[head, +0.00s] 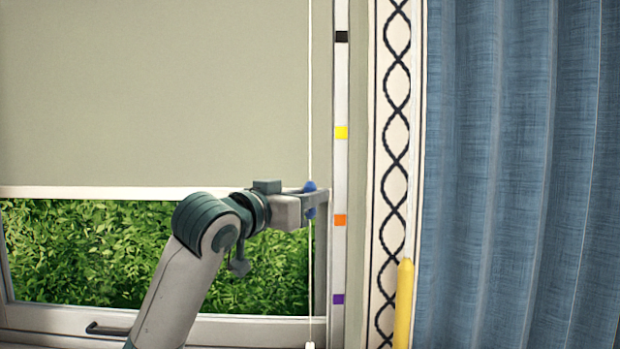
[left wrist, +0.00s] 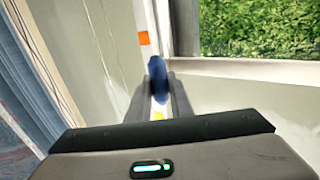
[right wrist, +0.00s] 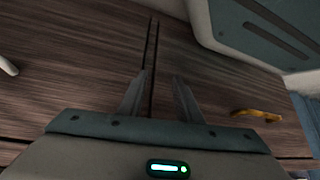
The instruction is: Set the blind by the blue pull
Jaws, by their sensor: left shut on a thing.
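The blue pull (head: 310,187) hangs on a thin white cord (head: 310,90) beside the window. My left gripper (head: 311,200) is shut on it, with blue showing above and below the fingers. In the left wrist view the blue pull (left wrist: 157,80) sits between the two fingertips. The grey-green blind (head: 150,90) covers the upper window, and its white bottom bar (head: 120,192) is level and near the pull's height. A white strip (head: 340,180) carries black, yellow (head: 341,132), orange (head: 340,220) and purple (head: 338,299) marks. The pull is between yellow and orange, nearer orange. My right gripper (right wrist: 162,80) is open and empty.
A blue curtain (head: 520,170) with a patterned border (head: 397,120) hangs to the right. A yellow upright thing (head: 404,300) stands before it. The window frame (head: 250,328) has a dark handle (head: 107,328). The right wrist view shows brown wood (right wrist: 80,60) and a small orange-yellow object (right wrist: 257,115).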

